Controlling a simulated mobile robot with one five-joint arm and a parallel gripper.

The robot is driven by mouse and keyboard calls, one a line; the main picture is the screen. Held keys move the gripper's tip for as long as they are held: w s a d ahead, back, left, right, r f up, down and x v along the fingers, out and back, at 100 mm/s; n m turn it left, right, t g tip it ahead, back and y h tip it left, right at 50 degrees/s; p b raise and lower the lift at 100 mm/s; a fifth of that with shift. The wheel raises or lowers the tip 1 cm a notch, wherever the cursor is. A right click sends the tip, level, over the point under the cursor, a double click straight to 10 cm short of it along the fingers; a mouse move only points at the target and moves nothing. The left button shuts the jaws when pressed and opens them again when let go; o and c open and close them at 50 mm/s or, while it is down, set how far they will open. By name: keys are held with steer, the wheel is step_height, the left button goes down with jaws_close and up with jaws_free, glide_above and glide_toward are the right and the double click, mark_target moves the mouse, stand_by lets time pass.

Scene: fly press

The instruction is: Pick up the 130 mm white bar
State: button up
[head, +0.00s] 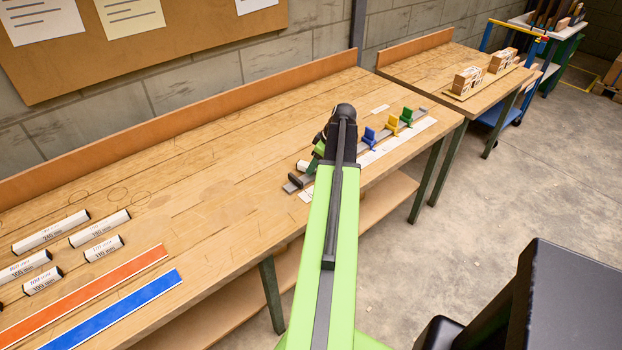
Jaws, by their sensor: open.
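Several white bars with dark ends and printed lengths lie on the bench at the left. I read 240 mm on the long back bar (50,231), 190 mm on another bar (99,228), and what looks like 110 mm on a short bar (103,249). None there clearly reads 130 mm. A white piece (303,166) shows at the near end of the grey rail, mostly hidden by my arm; its label is not visible. My gripper (313,168) is open, low over that end of the rail. Its fingertips are largely hidden behind the arm.
The rail (295,183) carries blue (369,137), yellow (392,125) and green (407,116) stops. Orange (85,290) and blue (115,312) strips lie at the front left. The bench middle (205,205) is clear. A second bench holds wooden blocks (467,81).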

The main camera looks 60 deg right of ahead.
steer(key=shift+x, duration=0.95)
steer(key=shift+s+r, duration=0.1)
steer(key=shift+r, duration=0.05)
steer(key=shift+c, duration=0.3)
jaws_close()
steer(key=shift+r, duration=0.1)
